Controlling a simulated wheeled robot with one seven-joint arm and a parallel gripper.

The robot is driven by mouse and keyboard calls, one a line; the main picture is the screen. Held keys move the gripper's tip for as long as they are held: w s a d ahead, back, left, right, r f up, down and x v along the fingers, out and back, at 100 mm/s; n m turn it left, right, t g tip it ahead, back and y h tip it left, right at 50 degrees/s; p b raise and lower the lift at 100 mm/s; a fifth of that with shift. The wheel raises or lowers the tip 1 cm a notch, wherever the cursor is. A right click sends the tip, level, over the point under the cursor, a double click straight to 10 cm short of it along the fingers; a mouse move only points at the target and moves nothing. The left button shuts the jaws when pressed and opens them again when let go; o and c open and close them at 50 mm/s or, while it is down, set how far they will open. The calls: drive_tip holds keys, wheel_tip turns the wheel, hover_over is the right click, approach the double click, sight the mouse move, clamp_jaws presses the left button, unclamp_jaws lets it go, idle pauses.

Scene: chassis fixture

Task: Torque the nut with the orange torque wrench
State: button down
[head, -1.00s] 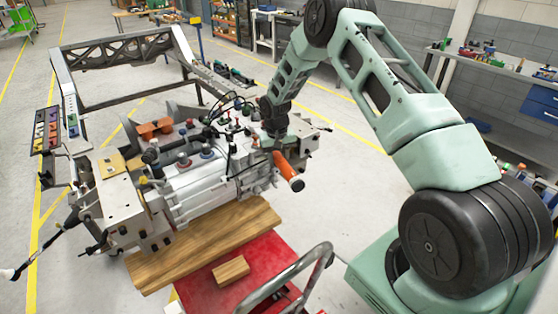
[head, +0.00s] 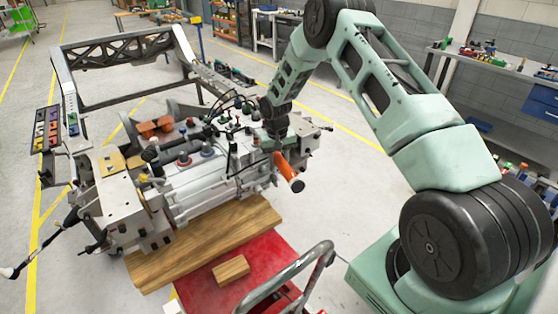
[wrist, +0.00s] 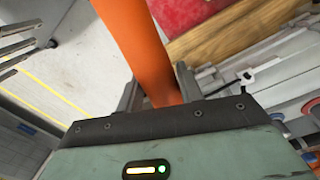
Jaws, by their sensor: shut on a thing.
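The orange torque wrench (head: 290,172) shows at the right end of the chassis fixture (head: 190,192), its handle slanting down and to the right. My gripper (head: 276,140) is at the upper end of that handle. In the wrist view the wrench's orange shaft (wrist: 146,50) passes between the two fingers of my gripper (wrist: 157,92), which are shut on it. The nut and the wrench's head cannot be made out in either view.
A wooden board (head: 205,242) lies below the fixture's front, beside a red cart top (head: 255,272) with a small wooden block (head: 230,270) and a metal handle. Cables and fittings crowd the fixture's top. A workbench (head: 490,60) stands at the right. Open floor lies behind.

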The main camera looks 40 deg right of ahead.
drive_tip(key=shift+d+f+b, duration=0.1)
drive_tip(key=shift+f+b, duration=0.35)
drive_tip(key=shift+b, duration=0.05)
idle(0.4)
drive_tip(key=shift+w+a+m, duration=0.1)
drive_tip(key=shift+a+m, duration=0.2)
drive_tip(key=shift+a, duration=0.15)
drive_tip(key=shift+w+a+f+m+b, duration=0.1)
drive_tip(key=shift+w+a+m+b, duration=0.1)
drive_tip(key=shift+a+m+b, duration=0.35)
idle(0.5)
drive_tip(key=shift+w+a, duration=0.1)
drive_tip(key=shift+a, duration=0.3)
drive_tip(key=shift+a, duration=0.1)
idle(0.4)
drive_tip(key=shift+w+a+r+p, duration=0.15)
drive_tip(key=shift+r+p, duration=0.15)
drive_tip(key=shift+r, duration=0.3)
drive_tip(key=shift+a+r+p, duration=0.1)
drive_tip(key=shift+r+p, duration=0.15)
drive_tip(key=shift+r, duration=0.3)
idle(0.3)
